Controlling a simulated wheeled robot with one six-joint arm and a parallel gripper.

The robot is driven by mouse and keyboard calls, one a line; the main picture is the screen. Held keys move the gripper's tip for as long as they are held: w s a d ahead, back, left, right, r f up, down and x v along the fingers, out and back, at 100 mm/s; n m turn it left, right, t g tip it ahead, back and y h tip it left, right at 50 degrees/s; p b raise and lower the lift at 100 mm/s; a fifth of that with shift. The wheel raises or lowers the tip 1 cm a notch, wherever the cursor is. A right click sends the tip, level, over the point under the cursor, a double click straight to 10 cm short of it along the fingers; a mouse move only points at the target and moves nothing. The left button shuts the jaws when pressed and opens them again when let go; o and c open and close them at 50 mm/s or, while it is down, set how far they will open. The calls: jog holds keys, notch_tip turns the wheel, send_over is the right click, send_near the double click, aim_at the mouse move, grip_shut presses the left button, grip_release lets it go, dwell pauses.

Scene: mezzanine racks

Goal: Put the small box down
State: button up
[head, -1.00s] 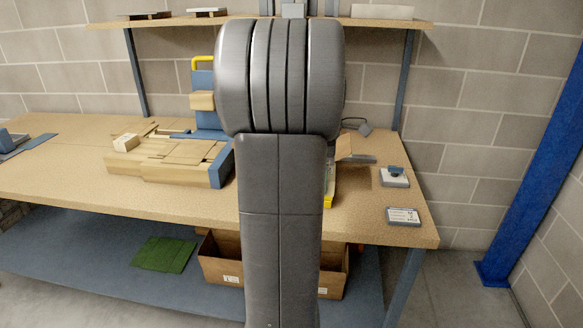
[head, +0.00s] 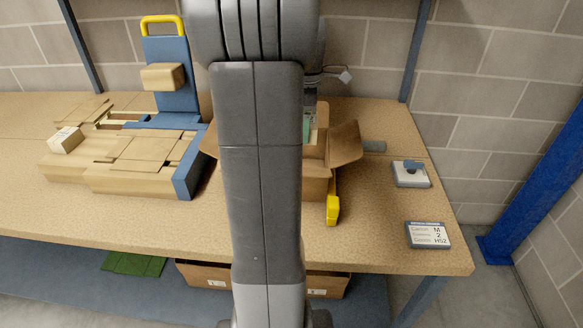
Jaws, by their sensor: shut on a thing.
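My arm fills the middle of the head view and hides my gripper and whatever is in it. A small pale box (head: 66,139) lies on the stack of flattened cardboard at the left of the bench; I cannot tell whether it is the task's small box. An open cardboard carton (head: 345,143) stands on the bench behind my arm, its right flap spread outward. Something pale green shows at the carton's mouth beside my arm, too covered to identify.
The wooden bench (head: 400,245) has bare room at front right, around a label card (head: 428,235) and a small grey device (head: 411,173). A yellow-handled tool (head: 333,209) lies by the carton. A blue stand with a yellow handle (head: 165,75) rises at left. A blue post (head: 540,185) stands right.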

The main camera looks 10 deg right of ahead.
notch_tip(320, 180, down, 16)
jog(key=shift+s+f, duration=0.1)
jog(key=shift+f, duration=0.1)
jog(key=shift+f, duration=0.1)
jog(key=o, duration=0.6)
jog(key=shift+f, duration=0.1)
jog(key=shift+o, duration=0.7)
jog(key=shift+r, duration=0.35)
notch_tip(320, 180, up, 12)
jog(key=shift+f, duration=0.15)
